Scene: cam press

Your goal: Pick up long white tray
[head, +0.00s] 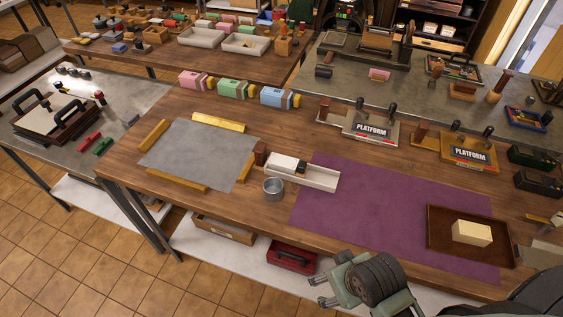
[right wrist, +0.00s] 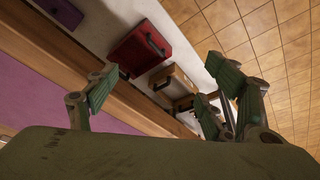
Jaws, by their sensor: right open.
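The long white tray (head: 319,179) lies on the wooden table at the left edge of the purple mat, slanting down to the right. A white block (head: 284,163) and a small dark piece sit in its left part; its right part is bare. My right gripper (head: 321,290) is low in the head view, in front of the table's near edge, well below and right of the tray. It is open and empty. In the right wrist view its spread fingers (right wrist: 160,92) show against the table edge and lower shelf; the tray is not seen there. My left gripper is not in view.
A metal cup (head: 273,189) stands close to the tray's near left side. A brown stamp (head: 260,153) stands at its left end. A brown tray (head: 435,240) with a cream block (head: 472,233) is at right. The purple mat (head: 370,205) is mostly clear.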

